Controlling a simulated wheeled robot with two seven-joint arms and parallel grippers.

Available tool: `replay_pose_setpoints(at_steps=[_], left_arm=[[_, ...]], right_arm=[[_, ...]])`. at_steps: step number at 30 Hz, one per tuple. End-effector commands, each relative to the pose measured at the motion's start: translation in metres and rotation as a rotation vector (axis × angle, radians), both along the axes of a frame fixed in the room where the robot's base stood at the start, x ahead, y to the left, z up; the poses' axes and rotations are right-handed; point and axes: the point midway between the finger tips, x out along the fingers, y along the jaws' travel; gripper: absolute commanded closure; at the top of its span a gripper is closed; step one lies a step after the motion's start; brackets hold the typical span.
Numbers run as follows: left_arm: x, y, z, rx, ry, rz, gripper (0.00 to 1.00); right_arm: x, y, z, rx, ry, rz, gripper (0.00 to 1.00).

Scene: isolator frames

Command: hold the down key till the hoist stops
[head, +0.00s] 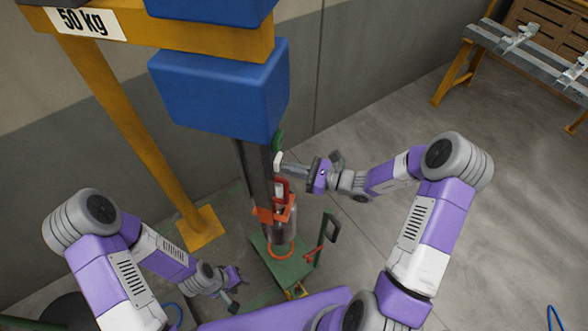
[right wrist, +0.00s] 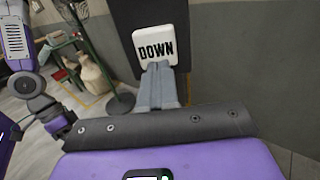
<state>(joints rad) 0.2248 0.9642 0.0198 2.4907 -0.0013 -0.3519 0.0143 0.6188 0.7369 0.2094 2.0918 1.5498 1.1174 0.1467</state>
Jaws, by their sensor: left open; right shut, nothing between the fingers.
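The white DOWN key (right wrist: 160,42) sits on a dark panel in the right wrist view. It shows as a small white piece (head: 278,160) on the dark post in the head view, below a green piece (head: 278,141). My right gripper (right wrist: 158,68) is shut and empty, its fingertips over the key's lower edge; I cannot tell whether they press it. It also shows in the head view (head: 284,168). The hoist has a blue block (head: 215,90) and an orange-red hook part (head: 274,209) lower down. My left gripper (head: 237,288) is open and empty, low at the left.
A yellow frame (head: 125,120) with a 50 kg sign (head: 85,23) rises at the left. A bench (head: 535,50) stands at the far right. The floor at the right is clear.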

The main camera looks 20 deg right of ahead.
Motion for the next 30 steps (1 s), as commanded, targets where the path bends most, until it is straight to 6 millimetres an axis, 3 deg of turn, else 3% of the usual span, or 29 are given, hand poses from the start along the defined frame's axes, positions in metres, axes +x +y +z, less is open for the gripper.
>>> replay_pose_setpoints(at_steps=[5, 30], left_arm=[[0.000, 0.000, -0.004, 0.000, 0.000, 0.000, 0.56], [0.000, 0.000, -0.003, 0.000, 0.000, 0.000, 0.56]], right_arm=[[0.008, 0.015, 0.000, 0.002, -0.001, 0.004, 1.00], [0.008, 0.016, 0.002, 0.005, -0.003, 0.008, 1.00]])
